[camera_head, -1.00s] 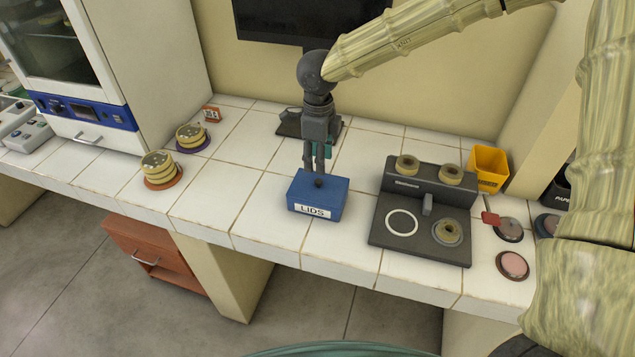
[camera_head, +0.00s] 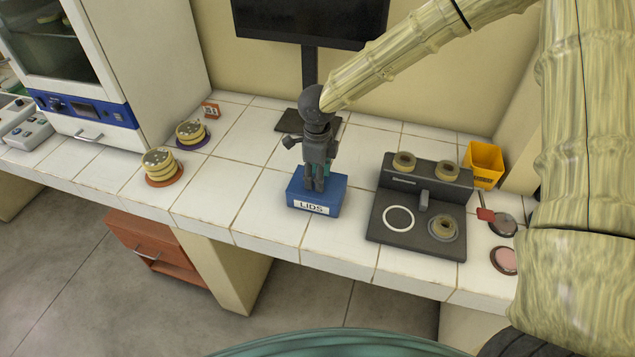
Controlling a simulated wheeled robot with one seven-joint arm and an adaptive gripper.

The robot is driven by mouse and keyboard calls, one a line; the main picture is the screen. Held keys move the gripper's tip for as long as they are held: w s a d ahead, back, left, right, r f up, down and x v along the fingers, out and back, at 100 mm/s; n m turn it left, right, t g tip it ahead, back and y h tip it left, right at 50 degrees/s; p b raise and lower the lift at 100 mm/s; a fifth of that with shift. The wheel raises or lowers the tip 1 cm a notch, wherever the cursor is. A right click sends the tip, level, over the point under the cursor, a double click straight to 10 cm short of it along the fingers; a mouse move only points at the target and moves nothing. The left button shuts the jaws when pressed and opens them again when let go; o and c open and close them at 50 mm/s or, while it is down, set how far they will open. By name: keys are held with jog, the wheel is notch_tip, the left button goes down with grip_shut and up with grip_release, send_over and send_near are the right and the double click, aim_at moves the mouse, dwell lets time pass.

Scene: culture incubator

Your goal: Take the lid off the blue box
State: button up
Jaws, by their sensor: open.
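The blue box (camera_head: 333,203) stands on the white tiled bench, with a white label reading LIDS on its front. My gripper (camera_head: 315,187) points down at the top of the box, in front of its upper middle. Its jaws are open. The gripper hides the middle of the blue lid and the knob, so I cannot tell whether the fingers stand around the knob or touch it. The lid sits on the box.
A dark device (camera_head: 392,236) with several tan rings stands right of the box. A yellow bin (camera_head: 484,165) is behind it. Stacked dishes (camera_head: 161,164) stand at left near the incubator (camera_head: 150,60). Bare tiles (camera_head: 225,185) lie left of the box.

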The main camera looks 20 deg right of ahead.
grip_shut()
